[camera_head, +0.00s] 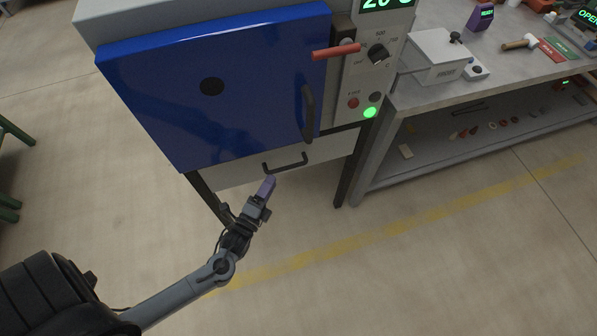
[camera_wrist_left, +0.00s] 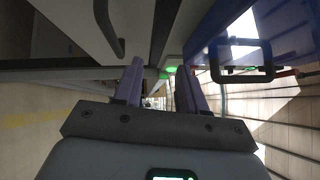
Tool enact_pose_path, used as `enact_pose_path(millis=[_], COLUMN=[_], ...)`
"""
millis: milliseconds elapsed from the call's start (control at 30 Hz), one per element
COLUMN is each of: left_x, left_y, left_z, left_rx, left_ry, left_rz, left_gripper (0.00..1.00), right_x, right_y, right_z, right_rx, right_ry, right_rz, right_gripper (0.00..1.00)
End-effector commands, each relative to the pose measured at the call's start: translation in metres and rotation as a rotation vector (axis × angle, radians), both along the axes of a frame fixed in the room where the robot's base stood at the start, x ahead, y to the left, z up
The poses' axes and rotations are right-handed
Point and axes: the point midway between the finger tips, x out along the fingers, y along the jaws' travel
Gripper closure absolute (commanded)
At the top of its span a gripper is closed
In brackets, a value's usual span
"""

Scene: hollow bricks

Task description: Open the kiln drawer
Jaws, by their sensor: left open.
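The kiln drawer (camera_head: 325,149) is a light grey panel under the blue kiln door (camera_head: 215,95). It looks flush with the kiln. Its dark bar handle (camera_head: 285,165) is on the front; it also shows at the upper left in the left wrist view (camera_wrist_left: 107,26). My left gripper (camera_head: 268,184) is just below and in front of that handle in the head view, apart from it. In the left wrist view its two purple fingers (camera_wrist_left: 159,80) are spread with nothing between them. My right gripper is not in view.
The door has a black handle (camera_head: 308,113), and a red lever (camera_head: 336,51) sticks out above it. A control panel (camera_head: 375,70) with a green light is on the right. A grey workbench (camera_head: 510,68) stands to the right. The floor in front is clear.

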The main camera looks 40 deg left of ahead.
Motion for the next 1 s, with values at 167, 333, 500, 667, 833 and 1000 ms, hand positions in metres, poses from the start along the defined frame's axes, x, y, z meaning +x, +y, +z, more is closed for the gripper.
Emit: enact_pose_path(millis=[167,333,500,667,833,1000], left_x=[0.005,0.009,0.015,0.031,0.058,0.084], left_y=[0.000,0.001,0.002,0.004,0.009,0.013], left_z=[-0.056,-0.072,-0.076,-0.073,-0.070,-0.066], left_rx=[0.007,0.008,0.009,0.009,0.010,0.010], left_ry=[-0.005,-0.013,-0.018,-0.019,-0.019,-0.019], left_rz=[-0.006,-0.008,-0.008,-0.008,-0.008,-0.008], left_gripper=[0.59,0.59,0.59,0.59,0.59,0.59], right_x=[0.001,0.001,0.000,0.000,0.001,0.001], right_y=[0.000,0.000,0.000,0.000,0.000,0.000], right_z=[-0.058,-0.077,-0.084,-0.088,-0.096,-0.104], right_rx=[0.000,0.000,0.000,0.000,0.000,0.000], right_ry=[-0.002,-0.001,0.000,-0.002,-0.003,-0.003], right_rz=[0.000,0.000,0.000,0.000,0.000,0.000], right_gripper=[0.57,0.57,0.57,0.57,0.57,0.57])
